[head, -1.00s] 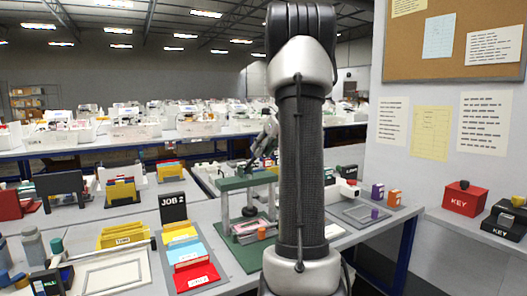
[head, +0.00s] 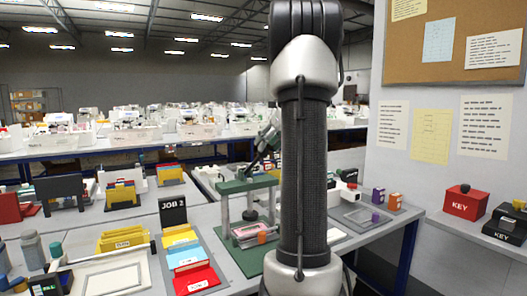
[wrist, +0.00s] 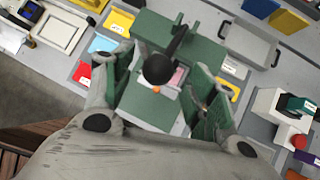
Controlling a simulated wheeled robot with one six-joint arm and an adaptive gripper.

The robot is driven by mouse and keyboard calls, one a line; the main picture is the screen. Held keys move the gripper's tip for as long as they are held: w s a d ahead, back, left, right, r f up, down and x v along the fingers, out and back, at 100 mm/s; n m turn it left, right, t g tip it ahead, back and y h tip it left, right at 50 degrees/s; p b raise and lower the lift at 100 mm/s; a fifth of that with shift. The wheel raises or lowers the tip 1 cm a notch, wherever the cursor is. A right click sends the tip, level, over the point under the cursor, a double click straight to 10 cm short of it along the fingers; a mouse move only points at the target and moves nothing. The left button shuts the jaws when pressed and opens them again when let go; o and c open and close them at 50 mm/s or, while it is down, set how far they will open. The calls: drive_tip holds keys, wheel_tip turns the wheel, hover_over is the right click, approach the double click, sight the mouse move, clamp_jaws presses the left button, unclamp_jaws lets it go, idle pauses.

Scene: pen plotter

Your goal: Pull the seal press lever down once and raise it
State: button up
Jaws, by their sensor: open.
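The seal press has a green top plate (head: 247,184) on grey posts over a green base, partly behind my arm in the head view. Its black lever rises above the top plate. In the wrist view the lever's round black knob (wrist: 158,69) lies between the two fingers of my gripper (wrist: 162,63). The fingers, with green inner pads, are spread wide on either side of it, with gaps to the knob. A pink block (head: 250,230) sits under the press. My arm hides the right part of the press in the head view.
Colored folders (head: 190,258) and a JOB 2 sign (head: 172,209) stand left of the press. A grey tray (head: 362,217) and small purple and orange boxes (head: 395,201) are to its right. Red and black KEY boxes (head: 465,203) stand on the far right table.

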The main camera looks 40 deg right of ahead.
drive_tip(key=a+v, duration=0.1)
drive_tip(key=v, duration=0.6)
drive_tip(key=shift+s+d+r, duration=0.2)
drive_tip(key=shift+d+r, duration=0.05)
drive_tip(key=shift+d, duration=0.25)
